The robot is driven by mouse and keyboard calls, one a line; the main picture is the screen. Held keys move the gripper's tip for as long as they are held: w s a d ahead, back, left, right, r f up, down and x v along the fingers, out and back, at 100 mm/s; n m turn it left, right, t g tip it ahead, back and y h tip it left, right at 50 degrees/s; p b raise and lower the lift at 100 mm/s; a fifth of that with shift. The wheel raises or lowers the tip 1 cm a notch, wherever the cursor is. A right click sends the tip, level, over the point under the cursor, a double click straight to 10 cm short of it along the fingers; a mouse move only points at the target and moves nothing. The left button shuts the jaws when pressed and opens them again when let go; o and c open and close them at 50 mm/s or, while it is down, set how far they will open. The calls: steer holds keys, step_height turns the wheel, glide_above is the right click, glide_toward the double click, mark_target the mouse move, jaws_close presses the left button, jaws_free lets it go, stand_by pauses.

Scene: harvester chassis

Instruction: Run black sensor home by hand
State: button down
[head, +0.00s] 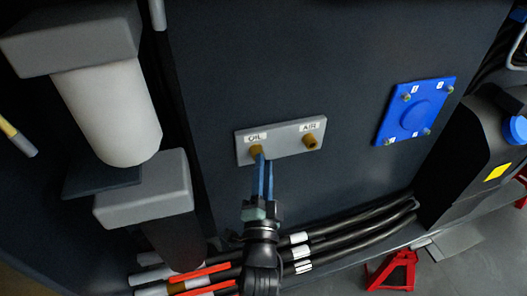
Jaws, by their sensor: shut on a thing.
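A grey port block (281,141) is fixed to the dark panel, with a white OIL label at its left and a white AIR label at its right. A brass-coloured fitting (257,149) sits under the OIL label. Another brass fitting (311,142) with a dark centre sits under AIR, and nothing is in it. My gripper (263,162) reaches up from below with blue fingers, their tips at the OIL fitting. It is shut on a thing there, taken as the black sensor. The sensor's body cannot be made out between the fingers against the dark panel, so its seating cannot be told.
A white canister (108,110) with grey blocks stands at the left. A blue bolted plate (415,110) is on the panel at the right. Black hoses (345,240) run below the block. A black tank (475,150) with a blue cap and a red stand (391,272) are at the right.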

steer(key=shift+r+m, duration=0.1)
steer(key=shift+m, duration=0.3)
steer(key=c, duration=0.6)
jaws_free()
steer(key=shift+c, duration=1.2)
steer(key=shift+s+d+p, duration=0.2)
steer(key=shift+s, duration=0.35)
steer(key=shift+s+d+p, duration=0.15)
steer(key=shift+s+p, duration=0.05)
steer(key=shift+s, duration=0.35)
